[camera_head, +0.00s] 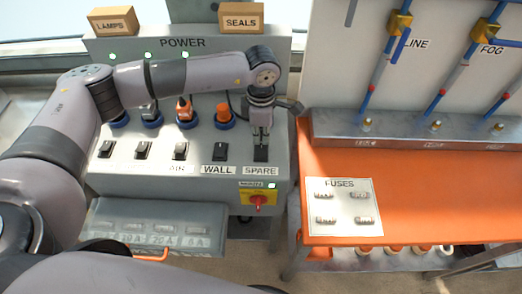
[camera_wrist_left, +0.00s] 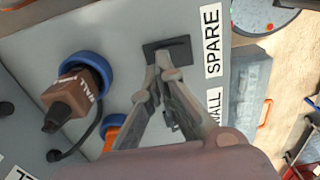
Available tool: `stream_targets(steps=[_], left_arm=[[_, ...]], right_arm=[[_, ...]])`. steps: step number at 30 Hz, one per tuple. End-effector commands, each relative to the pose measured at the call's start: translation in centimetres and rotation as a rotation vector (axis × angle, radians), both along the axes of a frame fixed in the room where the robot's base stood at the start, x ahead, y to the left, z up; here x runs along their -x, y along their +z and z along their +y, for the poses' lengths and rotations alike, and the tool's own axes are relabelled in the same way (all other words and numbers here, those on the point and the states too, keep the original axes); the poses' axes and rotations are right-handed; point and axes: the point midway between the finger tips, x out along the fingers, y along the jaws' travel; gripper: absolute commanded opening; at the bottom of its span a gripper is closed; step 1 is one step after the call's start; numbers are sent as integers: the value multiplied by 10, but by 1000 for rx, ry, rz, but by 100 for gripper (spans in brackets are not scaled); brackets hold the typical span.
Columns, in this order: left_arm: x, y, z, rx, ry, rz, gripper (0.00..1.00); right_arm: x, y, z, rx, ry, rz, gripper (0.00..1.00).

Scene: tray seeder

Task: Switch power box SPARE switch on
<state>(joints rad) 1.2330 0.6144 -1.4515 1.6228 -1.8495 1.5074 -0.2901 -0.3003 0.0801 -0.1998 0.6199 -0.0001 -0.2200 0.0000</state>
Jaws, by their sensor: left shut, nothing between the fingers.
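The grey power box (camera_head: 110,170) stands at centre left in the head view, with a row of black switches above printed labels. The SPARE switch (camera_head: 261,154) is the rightmost one, above the SPARE label (camera_head: 261,171). My left gripper (camera_head: 261,136) is shut and empty, with its fingertips at the SPARE switch. In the left wrist view the fingertips (camera_wrist_left: 162,58) are at the black switch plate (camera_wrist_left: 178,47) beside the SPARE label (camera_wrist_left: 212,40). The fingers partly hide the switch, so its position cannot be told. My right gripper is not in view.
The WALL switch (camera_head: 219,154) is just left of SPARE. Blue-ringed sockets, some with plugs, sit above the switches. A red knob on a yellow plate (camera_head: 260,200) is below SPARE. An orange bench (camera_head: 450,190) with a FUSES board (camera_head: 343,190) stands to the right.

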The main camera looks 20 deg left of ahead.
Motion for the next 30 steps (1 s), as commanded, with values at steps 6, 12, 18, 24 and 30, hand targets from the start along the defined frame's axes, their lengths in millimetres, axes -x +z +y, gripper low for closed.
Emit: stream_targets(steps=[6, 12, 18, 24, 30], left_arm=[[0, -1, 0, 0, 0, 0, 0], [0, -4, 0, 0, 0, 0, 0], [0, -7, 0, 0, 0, 0, 0], [0, -10, 0, 0, 0, 0, 0], [0, -13, 0, 0, 0, 0, 0]], right_arm=[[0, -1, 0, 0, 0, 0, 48], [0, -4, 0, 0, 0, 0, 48], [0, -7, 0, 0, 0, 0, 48], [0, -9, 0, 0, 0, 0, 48], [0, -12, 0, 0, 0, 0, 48]])
